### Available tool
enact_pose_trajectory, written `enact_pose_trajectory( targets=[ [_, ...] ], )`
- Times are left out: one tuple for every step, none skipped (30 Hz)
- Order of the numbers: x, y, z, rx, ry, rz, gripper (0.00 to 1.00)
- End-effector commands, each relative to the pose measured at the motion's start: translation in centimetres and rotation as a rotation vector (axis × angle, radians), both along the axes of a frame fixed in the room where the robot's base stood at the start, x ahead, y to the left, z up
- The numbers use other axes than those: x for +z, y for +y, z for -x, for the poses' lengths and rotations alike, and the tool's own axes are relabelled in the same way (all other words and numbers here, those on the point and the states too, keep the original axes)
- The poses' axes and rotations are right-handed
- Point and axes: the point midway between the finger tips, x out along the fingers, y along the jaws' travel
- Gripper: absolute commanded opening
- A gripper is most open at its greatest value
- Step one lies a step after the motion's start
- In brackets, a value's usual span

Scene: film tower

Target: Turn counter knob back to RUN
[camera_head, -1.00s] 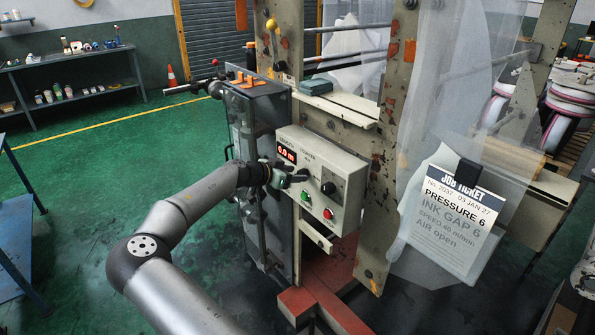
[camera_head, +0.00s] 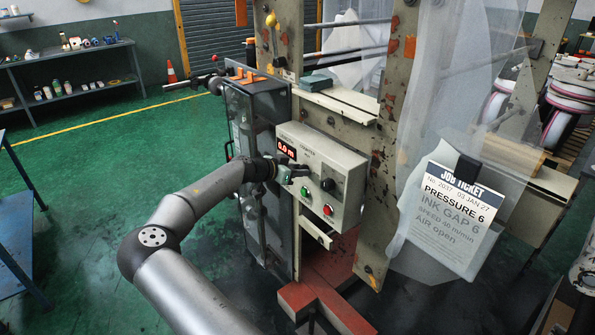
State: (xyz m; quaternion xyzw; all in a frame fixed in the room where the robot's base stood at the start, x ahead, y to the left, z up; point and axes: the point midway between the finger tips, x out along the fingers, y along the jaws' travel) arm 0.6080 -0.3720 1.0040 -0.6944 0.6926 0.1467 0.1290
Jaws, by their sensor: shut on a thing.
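The counter box (camera_head: 349,178) is a pale panel on the press frame with a red lit display (camera_head: 286,148) that seems to read 0.0 m. My gripper (camera_head: 299,171) is at the left part of its face, just below the display. It is shut on a small dark part there, apparently the counter knob, which the jaws mostly hide. I cannot read its setting or the RUN mark. A separate black knob (camera_head: 328,185) sits to the right, clear of the jaws. A green button (camera_head: 304,192) and a red button (camera_head: 327,210) are below.
A dark cabinet (camera_head: 262,110) stands close behind and left of my gripper. A job ticket (camera_head: 452,215) hangs at the right beside clear film. A red base beam (camera_head: 322,300) lies below the box. The green floor at the left is open.

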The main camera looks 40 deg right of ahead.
Motion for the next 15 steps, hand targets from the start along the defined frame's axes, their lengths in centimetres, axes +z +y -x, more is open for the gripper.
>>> enact_pose_trajectory(
  targets=[
    [-0.05,-0.02,-0.08,0.001,0.013,0.001,0.08],
    [-0.08,-0.03,-0.07,0.000,0.024,0.000,0.08],
    [-0.12,-0.04,-0.08,0.000,0.041,0.000,0.08],
    [-0.12,-0.05,-0.13,0.000,0.056,0.000,0.08],
    [-0.14,-0.04,-0.14,0.001,0.074,0.002,0.08],
    [-0.19,-0.05,-0.15,0.000,0.099,0.001,0.08],
    [-0.21,-0.04,-0.18,0.000,0.120,0.001,0.08],
    [-0.21,-0.03,-0.22,0.001,0.143,0.002,0.08],
    [-0.25,-0.05,-0.23,0.001,0.174,0.001,0.08],
    [-0.27,-0.06,-0.25,0.000,0.200,0.002,0.08],
    [-0.28,-0.07,-0.29,0.000,0.226,0.002,0.08],
    [-0.30,-0.08,-0.30,-0.001,0.262,0.002,0.08],
    [-0.28,-0.06,-0.34,-0.001,0.291,0.002,0.08],
    [-0.27,-0.05,-0.39,0.001,0.319,0.002,0.08],
    [-0.25,-0.06,-0.40,0.000,0.357,0.004,0.08]
  ],
)
